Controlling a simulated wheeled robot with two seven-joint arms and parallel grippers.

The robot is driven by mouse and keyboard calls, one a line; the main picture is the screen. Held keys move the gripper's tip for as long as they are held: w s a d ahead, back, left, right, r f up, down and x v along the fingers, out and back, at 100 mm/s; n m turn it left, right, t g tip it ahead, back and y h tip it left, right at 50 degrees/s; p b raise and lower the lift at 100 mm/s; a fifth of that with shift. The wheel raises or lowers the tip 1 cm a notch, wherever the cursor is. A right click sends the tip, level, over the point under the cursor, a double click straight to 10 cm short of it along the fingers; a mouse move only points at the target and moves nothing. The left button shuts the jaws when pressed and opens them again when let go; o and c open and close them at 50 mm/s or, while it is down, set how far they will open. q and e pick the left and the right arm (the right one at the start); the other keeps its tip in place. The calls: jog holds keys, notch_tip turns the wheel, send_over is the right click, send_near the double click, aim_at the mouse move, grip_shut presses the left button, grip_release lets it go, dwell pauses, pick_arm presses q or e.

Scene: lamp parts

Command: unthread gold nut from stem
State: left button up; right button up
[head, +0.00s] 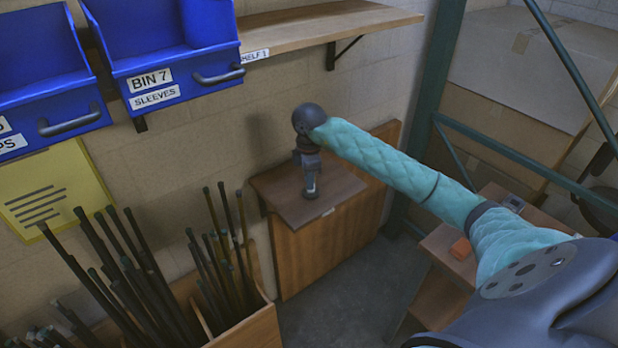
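My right arm comes in from the right in a teal quilted sleeve. My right gripper (311,188) points down over the top of a small wooden cabinet (345,180) by the wall. It looks close to or at that surface; I cannot tell whether it touches. It is small and dark in this view, and whether its fingers are apart cannot be made out. I cannot make out the gold nut or the stem anywhere. A small pale spot (328,211) lies near the fingertips, too small to identify. My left gripper is not in view.
Blue bins (160,50) hang on the wall at upper left, beside a wooden shelf (320,24). A wooden crate (252,330) of dark rods stands at lower left. A green metal frame (425,120) and cardboard boxes (540,60) are at right.

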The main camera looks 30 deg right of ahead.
jog(key=shift+r, duration=0.1)
notch_tip(320, 180, up, 8)
jog(key=b, duration=0.3)
jog(key=shift+f, duration=0.2)
